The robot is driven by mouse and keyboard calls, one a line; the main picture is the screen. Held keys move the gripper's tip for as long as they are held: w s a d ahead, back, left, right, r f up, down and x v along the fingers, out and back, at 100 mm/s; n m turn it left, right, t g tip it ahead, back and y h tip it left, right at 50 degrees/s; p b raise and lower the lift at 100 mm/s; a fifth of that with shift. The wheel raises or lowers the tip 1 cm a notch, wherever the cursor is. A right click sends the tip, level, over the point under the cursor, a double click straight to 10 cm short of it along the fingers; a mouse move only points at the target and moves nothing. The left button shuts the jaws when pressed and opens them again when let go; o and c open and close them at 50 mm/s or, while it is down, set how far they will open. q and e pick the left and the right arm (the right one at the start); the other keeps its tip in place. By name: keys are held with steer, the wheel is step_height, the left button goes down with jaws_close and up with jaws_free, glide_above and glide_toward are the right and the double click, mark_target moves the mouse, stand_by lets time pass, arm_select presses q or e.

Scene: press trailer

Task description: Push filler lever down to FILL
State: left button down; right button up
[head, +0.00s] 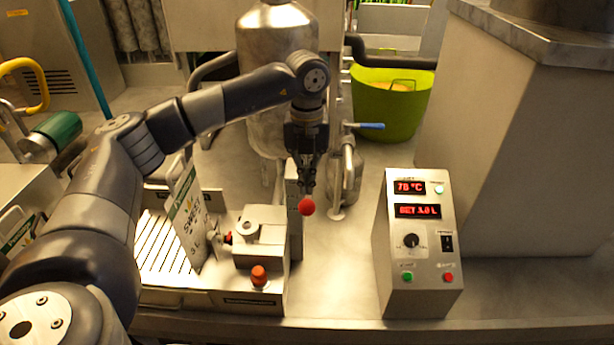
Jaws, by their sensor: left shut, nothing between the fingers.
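The filler stands on the bench as a metal block (262,256) with an orange-red knob low on its front. A lever with a red ball end (306,207) sticks out at the upper right of the block. My left gripper (305,192) points down, shut and empty, with its fingertips at or just above the red ball; I cannot tell whether they touch it. The lever's rod is mostly hidden behind the gripper. No FILL marking is readable. My right gripper is not in view.
A control box (420,245) with red displays stands to the right. A printed juice bag (188,215) stands left of the filler by a slatted tray. A steel tank (275,40), a blue-handled valve (368,126) and a green bucket (390,105) are behind. Bench between filler and control box is clear.

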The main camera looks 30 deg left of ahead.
mark_target(307, 205)
arm_select(q)
steer(key=shift+f+b, duration=1.2)
steer(key=shift+f, duration=0.8)
steer(key=shift+s+d+f+b, duration=0.15)
steer(key=shift+s+f+b, duration=0.1)
steer(key=shift+f+b, duration=0.25)
steer(key=shift+s+d+f+b, duration=0.1)
steer(key=shift+s+f+b, duration=0.15)
steer(key=shift+f, duration=0.45)
steer(key=f+b, duration=0.2)
steer(key=f, duration=0.1)
steer(key=f+b, duration=0.1)
steer(key=shift+s+d+f+b, duration=0.2)
steer(key=shift+s+f+b, duration=0.1)
steer(key=shift+f, duration=0.1)
steer(key=shift+w+r+p, duration=0.1)
steer(key=shift+r+p, duration=0.4)
steer(key=shift+r, duration=0.2)
step_height(307, 205, up, 9)
steer(key=p, duration=0.5)
steer(key=shift+f+p, duration=0.1)
steer(key=shift+p, duration=0.25)
steer(key=shift+f, duration=0.1)
